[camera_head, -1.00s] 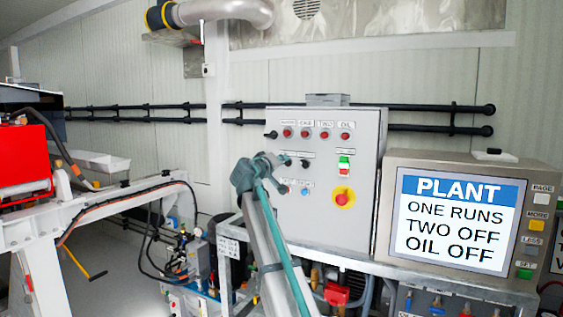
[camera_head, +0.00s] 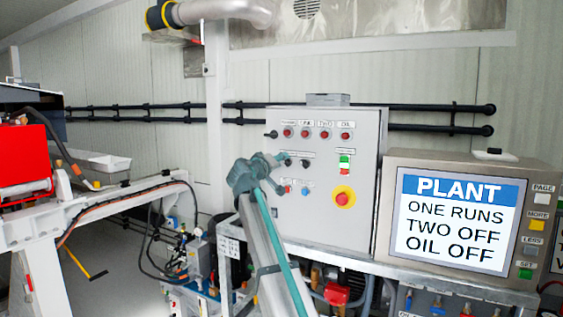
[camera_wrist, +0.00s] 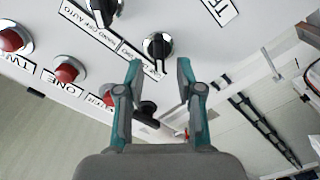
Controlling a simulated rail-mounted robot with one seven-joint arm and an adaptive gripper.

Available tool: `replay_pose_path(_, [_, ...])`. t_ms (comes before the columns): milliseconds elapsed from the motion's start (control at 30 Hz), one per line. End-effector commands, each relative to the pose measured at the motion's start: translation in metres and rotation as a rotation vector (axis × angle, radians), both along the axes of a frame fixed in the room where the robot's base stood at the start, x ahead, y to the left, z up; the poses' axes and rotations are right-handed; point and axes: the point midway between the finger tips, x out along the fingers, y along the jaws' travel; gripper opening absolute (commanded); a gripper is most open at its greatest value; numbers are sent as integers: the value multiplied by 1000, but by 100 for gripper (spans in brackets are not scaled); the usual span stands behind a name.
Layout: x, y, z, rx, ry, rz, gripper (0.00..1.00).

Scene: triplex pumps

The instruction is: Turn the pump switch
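The grey control panel (camera_head: 330,235) has two black selector knobs below its row of red lamps. The left knob (camera_head: 288,161) is beside my gripper (camera_head: 280,173), which is at the panel's left side. In the wrist view, that black knob (camera_wrist: 157,46) with a metal ring shows just beyond and between the fingertips of my gripper (camera_wrist: 159,64). The fingers are apart, with nothing held. Contact with the knob is not visible. The second knob (camera_wrist: 103,10) is at the upper left of the wrist view, by "HAND OFF AUTO" labels.
A black handle (camera_head: 271,134) sits at the panel's upper left. Red lamps (camera_wrist: 68,71) line the panel. A red and yellow stop button (camera_head: 344,197) is lower right. The screen (camera_head: 455,222) reads "ONE RUNS, TWO OFF, OIL OFF". Pump frames and hoses stand below and left.

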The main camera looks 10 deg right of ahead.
Motion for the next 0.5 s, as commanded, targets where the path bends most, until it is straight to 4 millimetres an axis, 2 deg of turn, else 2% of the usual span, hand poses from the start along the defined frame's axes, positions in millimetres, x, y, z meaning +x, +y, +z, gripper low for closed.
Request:
replay_pose_path(300, [-51, 36, -1, 0, -1, 2, 36])
replay_pose_path(500, [-74, 54, -1, 0, 0, 1, 36])
